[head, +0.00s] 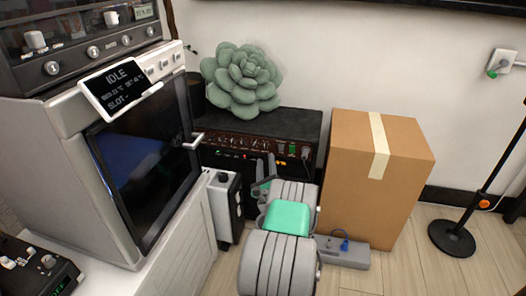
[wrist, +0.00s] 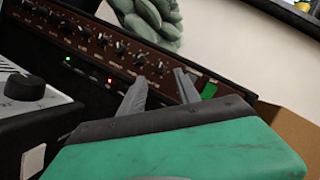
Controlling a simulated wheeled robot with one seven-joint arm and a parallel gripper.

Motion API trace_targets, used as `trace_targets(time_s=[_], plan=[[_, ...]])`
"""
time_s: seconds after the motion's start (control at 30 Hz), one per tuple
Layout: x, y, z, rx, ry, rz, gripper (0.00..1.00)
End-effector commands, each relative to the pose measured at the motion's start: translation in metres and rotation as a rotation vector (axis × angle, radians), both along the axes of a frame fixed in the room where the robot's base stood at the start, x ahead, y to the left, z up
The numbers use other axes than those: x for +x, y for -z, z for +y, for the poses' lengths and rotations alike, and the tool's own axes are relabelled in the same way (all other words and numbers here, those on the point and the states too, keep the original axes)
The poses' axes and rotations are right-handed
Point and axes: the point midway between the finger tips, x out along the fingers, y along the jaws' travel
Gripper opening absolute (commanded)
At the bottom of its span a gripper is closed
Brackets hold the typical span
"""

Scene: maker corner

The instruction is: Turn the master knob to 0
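The black amplifier (head: 292,122) stands against the wall, with a brown control panel (head: 236,156) along its front. In the wrist view the panel (wrist: 75,42) carries a row of several small dark knobs; their labels are too small to read, so I cannot tell which is the master knob. My gripper (head: 265,166) is in front of the panel's right part. In the wrist view its two grey fingers (wrist: 160,84) are apart with nothing held. The row's rightmost visible knob (wrist: 160,68) appears between and just beyond the fingertips; I see no clear contact.
A green rocker switch (wrist: 209,91) is right of the fingers. A succulent (head: 242,80) sits on the amplifier. A cardboard box (head: 350,170) stands close on the right. A white oven-like machine (head: 60,155) and a narrow grey-white unit (head: 222,205) stand left.

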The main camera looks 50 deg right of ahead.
Motion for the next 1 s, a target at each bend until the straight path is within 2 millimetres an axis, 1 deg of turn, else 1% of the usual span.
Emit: trace_targets(time_s=[0.03, 0.1, 0.3, 0.43, 0.67, 1.0], plan=[[0.006, -0.005, -0.005, -0.001, -0.001, 0.002, 0.39], [0.013, -0.009, -0.013, -0.003, -0.002, 0.003, 0.39], [0.028, -0.015, -0.032, -0.002, -0.001, 0.003, 0.39], [0.03, -0.015, -0.037, 0.0, 0.0, 0.002, 0.39], [0.031, -0.015, -0.038, -0.001, 0.001, 0.003, 0.39], [0.031, -0.015, -0.038, -0.001, 0.0, 0.003, 0.12]])
